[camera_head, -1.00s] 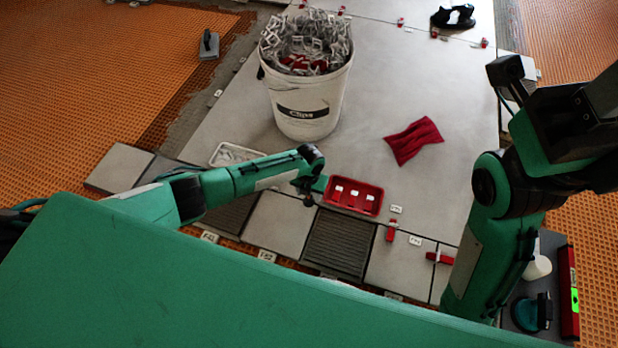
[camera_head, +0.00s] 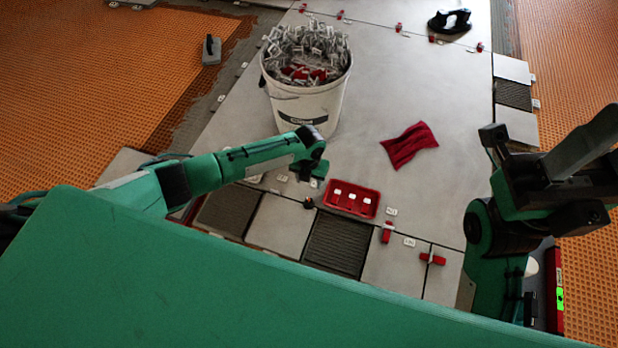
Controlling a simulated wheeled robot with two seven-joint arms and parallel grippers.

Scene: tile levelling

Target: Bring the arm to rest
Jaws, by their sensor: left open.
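My left arm comes in from the left, and its gripper (camera_head: 311,176) hangs at the arm's end, just above and left of the red tray in the picture. It is open with nothing seen between its fingers, which are small and dark. The arm is bent, not folded away. My right arm stands at the right edge, with dark parts (camera_head: 560,190) at its upper end. I cannot make out its fingers or whether they hold anything. The red tray (camera_head: 336,207) holds small white pieces and lies on the tiles.
A white bucket (camera_head: 305,108) full of clips stands behind my left gripper. A red cloth (camera_head: 408,145) lies on the large grey tile (camera_head: 400,85). A red level (camera_head: 555,300) lies beside my right arm. Orange matting (camera_head: 70,90) flanks the tiles.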

